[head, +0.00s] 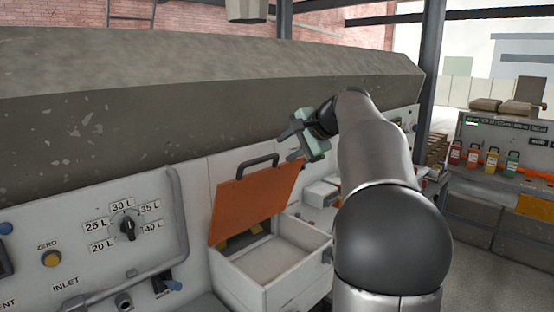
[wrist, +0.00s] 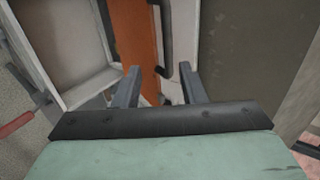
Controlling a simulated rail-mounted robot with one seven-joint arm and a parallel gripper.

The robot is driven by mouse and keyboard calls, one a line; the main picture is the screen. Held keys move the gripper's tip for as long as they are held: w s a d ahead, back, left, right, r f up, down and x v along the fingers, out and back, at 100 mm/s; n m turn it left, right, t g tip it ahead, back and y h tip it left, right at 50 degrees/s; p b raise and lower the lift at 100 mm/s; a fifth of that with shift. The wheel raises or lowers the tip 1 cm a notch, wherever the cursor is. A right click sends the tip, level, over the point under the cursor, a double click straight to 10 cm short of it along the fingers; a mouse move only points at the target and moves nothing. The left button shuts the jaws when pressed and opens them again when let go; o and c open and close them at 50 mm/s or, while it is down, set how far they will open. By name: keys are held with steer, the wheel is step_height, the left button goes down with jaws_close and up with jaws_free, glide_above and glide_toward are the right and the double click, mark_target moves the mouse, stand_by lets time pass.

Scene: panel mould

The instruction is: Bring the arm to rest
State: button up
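My gripper (head: 291,144) is at the end of my raised arm, in front of the panel and beside the upper right edge of an open orange flap (head: 252,203). In the wrist view, my gripper (wrist: 160,80) has its two fingers spread apart with nothing held between them. The orange flap also shows in the wrist view (wrist: 138,38), beyond the fingers, with its dark handle (wrist: 163,35). In the head view the handle (head: 258,164) is on the flap's top edge, apart from the fingers.
A white open drawer-like box (head: 290,262) juts out below the flap. The panel carries a dial (head: 128,227), a yellow knob (head: 51,259) and a pipe (head: 180,215). A concrete ledge (head: 200,100) overhangs it. Coloured containers (head: 491,158) stand at the far right. Floor (head: 490,262) is open at right.

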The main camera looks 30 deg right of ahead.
steer(key=shift+v, duration=0.8)
steer(key=s+a+f+n+g, duration=0.55)
steer(key=s+a+f, duration=0.55)
steer(key=a+f, duration=0.4)
steer(key=s+a+f+n+g+h, duration=0.1)
steer(key=s+a+f+n+g, duration=0.1)
steer(key=s+f, duration=0.6)
steer(key=s+a+f+n+g+h, duration=0.2)
steer(key=s+a+f+n, duration=0.3)
steer(key=s, duration=0.8)
step_height(320, 180, down, 4)
steer(key=shift+a+f+n, duration=0.15)
steer(key=shift+a+n, duration=0.05)
steer(key=shift+n, duration=0.75)
